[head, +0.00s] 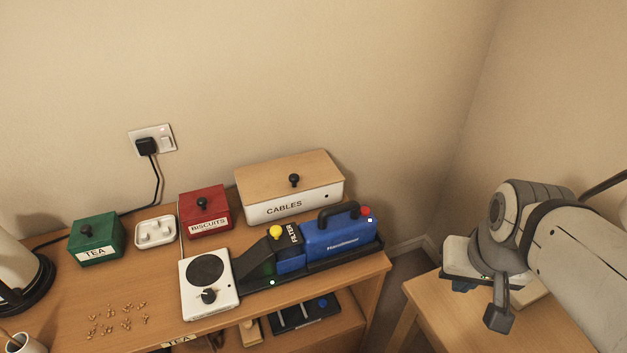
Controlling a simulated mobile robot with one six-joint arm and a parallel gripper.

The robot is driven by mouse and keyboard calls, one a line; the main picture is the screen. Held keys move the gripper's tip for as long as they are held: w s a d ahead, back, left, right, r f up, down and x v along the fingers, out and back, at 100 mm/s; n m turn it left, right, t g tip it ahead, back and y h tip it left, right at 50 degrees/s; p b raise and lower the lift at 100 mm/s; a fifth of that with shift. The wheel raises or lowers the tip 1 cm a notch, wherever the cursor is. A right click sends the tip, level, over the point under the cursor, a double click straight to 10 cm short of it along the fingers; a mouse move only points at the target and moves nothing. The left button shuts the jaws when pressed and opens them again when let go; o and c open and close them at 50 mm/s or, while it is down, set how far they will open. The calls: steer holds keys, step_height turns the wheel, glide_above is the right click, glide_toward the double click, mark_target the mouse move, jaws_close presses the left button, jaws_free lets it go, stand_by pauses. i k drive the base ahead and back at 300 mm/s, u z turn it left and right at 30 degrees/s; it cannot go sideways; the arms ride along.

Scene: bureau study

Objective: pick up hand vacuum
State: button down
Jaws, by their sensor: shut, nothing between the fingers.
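The hand vacuum (335,239) is blue with a black handle on top, a red button at its right end and a yellow knob near its dark nozzle. It lies in a long black tray or dock (335,258) near the right end of the desk, its nozzle pointing left. My gripper (499,317) is at the right, well apart from the vacuum, over the smaller table. It is shut and empty. Its wrist partly hides what is behind it.
The desk (140,322) also holds a white hotplate (190,300) left of the vacuum, a CABLES box (325,200) behind it, a red BISCUITS box (203,213) and a green TEA box (95,240). A gap separates the desk from the smaller table (425,300).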

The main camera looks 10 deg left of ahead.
mark_target(337, 229)
steer(key=u, duration=1.05)
